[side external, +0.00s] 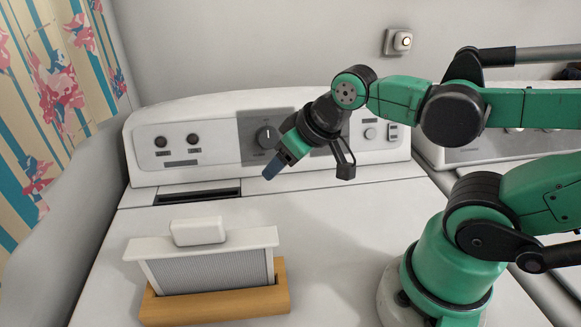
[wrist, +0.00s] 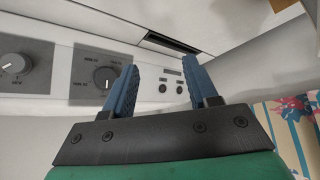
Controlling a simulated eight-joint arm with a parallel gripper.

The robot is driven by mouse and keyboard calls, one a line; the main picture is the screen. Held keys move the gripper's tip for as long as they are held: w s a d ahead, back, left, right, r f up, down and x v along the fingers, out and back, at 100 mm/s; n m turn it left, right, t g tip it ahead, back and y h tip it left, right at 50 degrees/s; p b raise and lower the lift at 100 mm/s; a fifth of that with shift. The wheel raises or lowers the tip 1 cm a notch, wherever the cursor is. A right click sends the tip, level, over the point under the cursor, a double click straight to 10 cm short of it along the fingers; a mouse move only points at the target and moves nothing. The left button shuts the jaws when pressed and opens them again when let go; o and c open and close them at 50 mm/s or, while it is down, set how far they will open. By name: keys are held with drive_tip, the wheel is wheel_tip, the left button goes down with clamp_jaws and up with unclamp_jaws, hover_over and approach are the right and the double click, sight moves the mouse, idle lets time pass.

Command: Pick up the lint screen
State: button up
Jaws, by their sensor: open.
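The lint screen (side external: 205,272) is a grey mesh panel with a white top bar and a raised white handle (side external: 198,231). It stands upright in a wooden holder (side external: 215,306) on top of the white dryer, at the lower left of the side view. My gripper (side external: 270,172) is in the air above the dryer top, behind and to the right of the lint screen, well apart from it. In the wrist view, its two blue fingers (wrist: 160,85) are spread with nothing between them. The lint screen cannot be made out in the wrist view.
A dark slot (side external: 197,197) lies in the dryer top before the control panel (side external: 190,145); the slot also shows in the wrist view (wrist: 172,43). Knobs (side external: 267,137) project from the panel. A patterned curtain (side external: 50,90) hangs left. The dryer top right of the holder is clear up to my base.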

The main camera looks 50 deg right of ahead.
drive_tip(key=shift+o, duration=0.4)
wheel_tip(320, 180, up, 10)
drive_tip(key=a+n+g+y, duration=0.1)
drive_tip(key=a+n, duration=0.2)
drive_tip(key=a, duration=0.2)
drive_tip(key=s+a+n+g+y, duration=0.1)
drive_tip(key=a+n, duration=0.2)
drive_tip(key=a, duration=0.2)
drive_tip(key=a+n+g+y, duration=0.1)
drive_tip(key=a+n+g, duration=0.1)
drive_tip(key=a, duration=0.3)
drive_tip(key=shift+s+a+r+n, duration=0.1)
drive_tip(key=shift+s+n, duration=0.05)
drive_tip(key=shift+n, duration=0.35)
hover_over(196, 220)
drive_tip(key=s+d, duration=0.1)
drive_tip(key=s, duration=0.1)
drive_tip(key=f, duration=0.4)
drive_tip(key=shift+w+d, duration=0.15)
drive_tip(key=shift+w, duration=0.1)
drive_tip(key=shift+x, duration=3.1)
drive_tip(key=shift+d, duration=0.1)
clamp_jaws()
